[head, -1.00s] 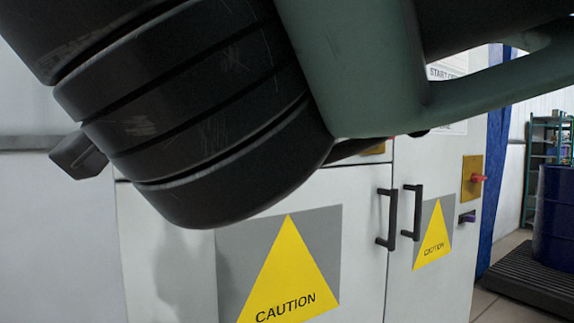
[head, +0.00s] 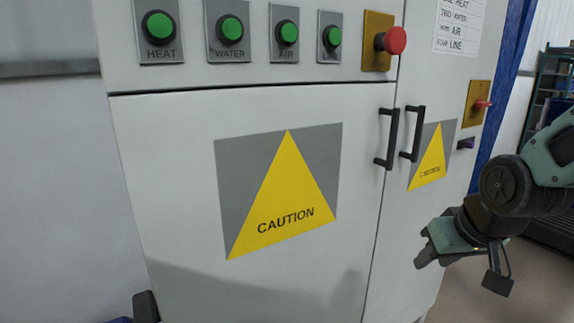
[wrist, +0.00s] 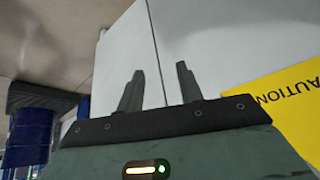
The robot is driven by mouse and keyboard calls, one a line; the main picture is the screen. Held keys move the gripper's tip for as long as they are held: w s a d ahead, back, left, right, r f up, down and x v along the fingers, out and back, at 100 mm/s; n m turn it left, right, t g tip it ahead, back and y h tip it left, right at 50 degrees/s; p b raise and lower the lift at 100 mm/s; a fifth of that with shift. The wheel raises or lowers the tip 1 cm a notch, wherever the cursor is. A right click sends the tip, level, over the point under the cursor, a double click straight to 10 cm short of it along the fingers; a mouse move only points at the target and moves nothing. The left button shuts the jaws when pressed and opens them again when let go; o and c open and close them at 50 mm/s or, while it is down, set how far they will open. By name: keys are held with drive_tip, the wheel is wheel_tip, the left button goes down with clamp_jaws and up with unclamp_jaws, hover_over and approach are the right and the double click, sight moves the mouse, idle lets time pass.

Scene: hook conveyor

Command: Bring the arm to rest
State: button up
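My gripper (head: 424,251) hangs low at the right of the head view, in front of the lower right part of the white cabinet (head: 180,210). In the wrist view my gripper (wrist: 160,76) shows two dark fingers standing apart, with nothing between them. It is open and empty. The cabinet face lies beyond the fingers there. Whether the gripper touches the cabinet cannot be told, but no contact shows.
The cabinet bears several green buttons (head: 160,26), a red knob (head: 392,40), two black door handles (head: 388,138) and a yellow caution sign (head: 285,200). A shelf rack (head: 548,85) stands at the far right. Open floor (head: 500,285) shows at the lower right.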

drive_tip(key=s+d+f+m+g+h, duration=0.1)
drive_tip(key=s+d+f+g, duration=0.25)
drive_tip(key=s+d, duration=0.35)
drive_tip(key=s+a+r+n+g+p, duration=0.1)
drive_tip(key=s+a+r+n+p, duration=0.2)
drive_tip(key=s+a, duration=0.3)
drive_tip(key=s+a+r+n+g+p, duration=0.1)
drive_tip(key=s+a+r+n+p, duration=0.3)
drive_tip(key=a, duration=0.9)
drive_tip(key=s+r, duration=0.2)
drive_tip(key=shift+s+n, duration=0.3)
drive_tip(key=shift+s, duration=0.1)
